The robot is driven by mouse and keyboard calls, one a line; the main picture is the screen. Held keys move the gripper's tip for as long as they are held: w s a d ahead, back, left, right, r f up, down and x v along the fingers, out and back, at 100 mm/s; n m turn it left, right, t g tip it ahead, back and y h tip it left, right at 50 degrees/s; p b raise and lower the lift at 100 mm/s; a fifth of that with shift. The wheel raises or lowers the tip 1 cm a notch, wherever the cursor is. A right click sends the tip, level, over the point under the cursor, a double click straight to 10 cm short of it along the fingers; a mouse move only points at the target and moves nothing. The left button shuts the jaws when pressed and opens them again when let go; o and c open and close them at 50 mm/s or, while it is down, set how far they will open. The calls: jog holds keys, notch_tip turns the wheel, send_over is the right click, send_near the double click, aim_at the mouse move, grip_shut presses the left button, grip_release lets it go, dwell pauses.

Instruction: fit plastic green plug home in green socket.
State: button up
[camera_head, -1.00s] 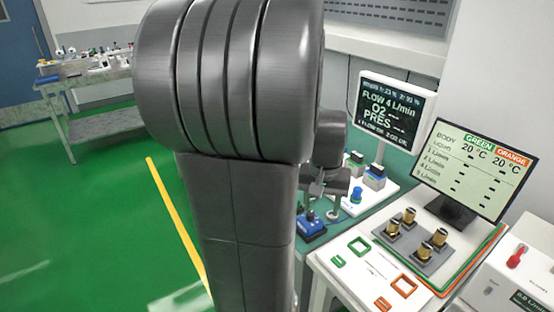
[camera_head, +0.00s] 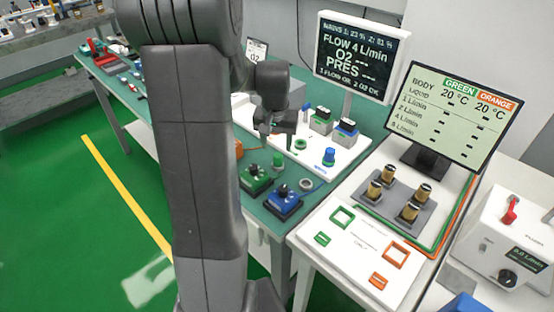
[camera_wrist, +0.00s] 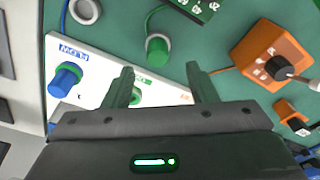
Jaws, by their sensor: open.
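The green plug (camera_wrist: 157,48) stands on the teal bench top with a green cable at its side; it also shows in the head view (camera_head: 278,160). The green socket (camera_head: 300,145) is a green ring on the white board (camera_head: 345,165). In the wrist view the socket (camera_wrist: 138,97) is partly hidden behind my left finger. My gripper (camera_wrist: 160,72) is open, with nothing between its fingers. It hangs above the bench near the plug and the board's edge, and also shows in the head view (camera_head: 278,128). The plug lies beyond the fingertips, apart from them.
A blue plug (camera_wrist: 65,78) sits on the board left of the green socket. A green box (camera_head: 255,178), a blue box (camera_head: 284,203) and a grey ring (camera_head: 306,184) are on the bench near the plug. An orange box (camera_wrist: 270,55) lies to the right in the wrist view.

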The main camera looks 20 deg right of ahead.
aim_at(278, 155)
jog(key=shift+w+d+f+p, duration=0.15)
jog(key=shift+d+f, duration=0.05)
jog(key=shift+f, duration=1.35)
jog(key=shift+w+d+f+p, duration=0.1)
jog(key=shift+d+f+p, duration=0.05)
jog(key=shift+f, duration=1.35)
jog(key=c, duration=1.1)
